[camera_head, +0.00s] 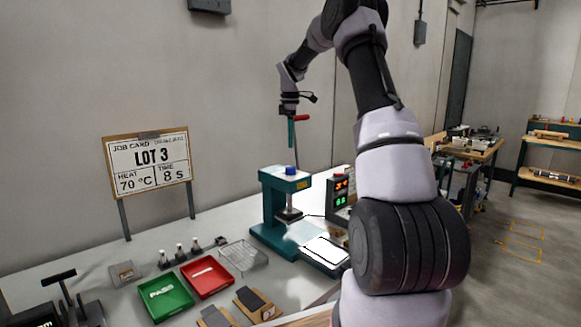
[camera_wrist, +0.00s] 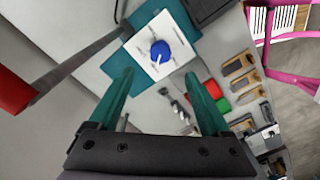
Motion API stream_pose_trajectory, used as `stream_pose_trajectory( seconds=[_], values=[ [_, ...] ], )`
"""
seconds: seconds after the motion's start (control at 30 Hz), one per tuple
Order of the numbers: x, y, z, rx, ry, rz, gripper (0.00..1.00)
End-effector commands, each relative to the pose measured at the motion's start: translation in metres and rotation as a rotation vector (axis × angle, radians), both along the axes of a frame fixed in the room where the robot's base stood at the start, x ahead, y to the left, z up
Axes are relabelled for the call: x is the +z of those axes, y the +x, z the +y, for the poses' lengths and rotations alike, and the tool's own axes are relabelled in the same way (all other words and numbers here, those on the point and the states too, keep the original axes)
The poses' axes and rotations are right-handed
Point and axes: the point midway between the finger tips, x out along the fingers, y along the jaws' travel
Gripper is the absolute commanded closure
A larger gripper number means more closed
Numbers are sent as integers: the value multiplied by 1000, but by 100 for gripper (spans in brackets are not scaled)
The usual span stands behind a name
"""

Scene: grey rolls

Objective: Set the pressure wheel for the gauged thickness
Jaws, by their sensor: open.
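The pressure wheel (camera_head: 291,170) is a small blue knob on top of the teal press (camera_head: 272,205). In the wrist view the wheel (camera_wrist: 160,51) has a white pointer mark and sits on a white plate (camera_wrist: 152,69) with faint marks around it. My gripper (camera_head: 292,146) hangs above the press, fingers down. In the wrist view my gripper (camera_wrist: 159,75) has its two teal fingers apart with nothing between them, and the wheel shows just beyond the fingertips. The job card (camera_head: 149,161) reads LOT 3, heat 70 °C, time 8 s. No thickness reading is legible.
A red grip (camera_wrist: 14,92) on a grey rod is close beside my gripper. A control box (camera_head: 341,188) with red and green digits stands right of the press. Green (camera_head: 166,297) and red (camera_head: 207,277) trays, a wire basket (camera_head: 243,256) and small samples lie to the left.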

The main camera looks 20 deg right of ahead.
Motion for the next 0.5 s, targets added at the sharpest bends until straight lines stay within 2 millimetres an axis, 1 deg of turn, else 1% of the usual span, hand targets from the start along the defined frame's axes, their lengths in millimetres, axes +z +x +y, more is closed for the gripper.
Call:
stream_pose_trajectory(
  seconds=[0.17, 0.3, 0.5],
  values=[
    [-24, -1, 0, 1, 1, 3, 18],
    [-52, -1, 0, 0, 1, 4, 18],
    [-85, -1, 0, 0, 1, 2, 18]
  ],
)
